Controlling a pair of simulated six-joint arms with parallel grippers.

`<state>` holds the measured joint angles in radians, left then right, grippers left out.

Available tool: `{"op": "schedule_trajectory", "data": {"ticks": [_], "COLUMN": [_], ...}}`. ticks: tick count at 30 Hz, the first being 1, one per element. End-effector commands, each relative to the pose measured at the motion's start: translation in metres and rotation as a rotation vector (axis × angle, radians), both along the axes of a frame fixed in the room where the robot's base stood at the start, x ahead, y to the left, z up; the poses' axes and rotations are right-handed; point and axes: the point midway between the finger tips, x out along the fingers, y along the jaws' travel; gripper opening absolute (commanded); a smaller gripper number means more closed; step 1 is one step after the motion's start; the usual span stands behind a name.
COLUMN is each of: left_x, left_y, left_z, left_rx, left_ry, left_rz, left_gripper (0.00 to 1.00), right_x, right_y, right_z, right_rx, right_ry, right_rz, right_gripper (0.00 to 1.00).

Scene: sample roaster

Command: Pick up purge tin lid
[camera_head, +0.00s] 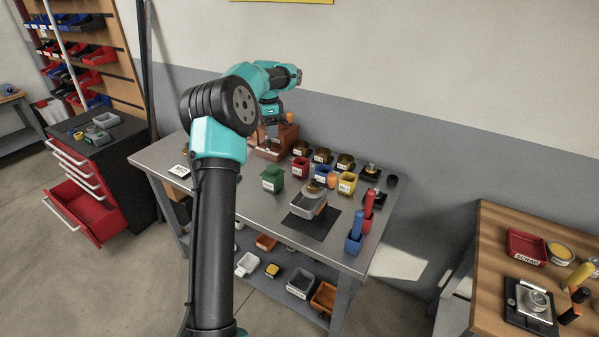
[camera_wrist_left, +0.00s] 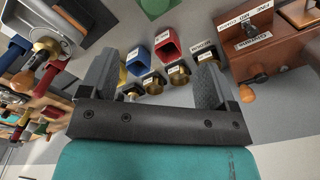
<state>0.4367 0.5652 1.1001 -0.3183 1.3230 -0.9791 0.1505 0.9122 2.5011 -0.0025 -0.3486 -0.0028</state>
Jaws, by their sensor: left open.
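I cannot tell for certain which piece is the purge tin lid; no label on it can be read. My left gripper (camera_head: 269,138) points down over the back of the table, beside the brown wooden box. In the left wrist view its two fingers (camera_wrist_left: 155,88) are spread apart with nothing held between them. My right gripper is not in view.
Red (camera_head: 300,165), blue (camera_head: 327,170) and yellow (camera_head: 347,184) cups stand close together, with brass-coloured tins (camera_head: 322,155) behind. The brown box (camera_head: 268,150) has a knob. A dark mat (camera_head: 318,228) bears a grey tray. The table's left part (camera_head: 165,152) is largely clear.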

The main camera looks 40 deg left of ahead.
Motion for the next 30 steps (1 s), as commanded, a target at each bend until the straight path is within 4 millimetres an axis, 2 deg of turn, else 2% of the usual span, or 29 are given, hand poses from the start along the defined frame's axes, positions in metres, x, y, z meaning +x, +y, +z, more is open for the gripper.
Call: {"op": "schedule_trajectory", "data": {"ticks": [9, 14, 20, 30], "left_x": [-0.005, -0.005, -0.005, -0.005], "left_y": [0.004, 0.004, 0.003, 0.003], "left_z": [0.003, -0.003, -0.029, -0.087], "left_rx": [0.002, 0.001, 0.0, 0.001], "left_ry": [0.015, 0.017, 0.018, 0.017], "left_rz": [-0.014, -0.013, -0.013, -0.013], "left_gripper": [0.82, 0.82, 0.82, 0.82], "right_x": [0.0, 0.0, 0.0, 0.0], "right_y": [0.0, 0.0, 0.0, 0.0], "right_z": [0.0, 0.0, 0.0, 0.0], "right_rx": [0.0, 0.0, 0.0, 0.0], "right_ry": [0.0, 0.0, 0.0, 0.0], "right_rz": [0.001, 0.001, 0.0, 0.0], "right_gripper": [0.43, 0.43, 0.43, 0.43]}}
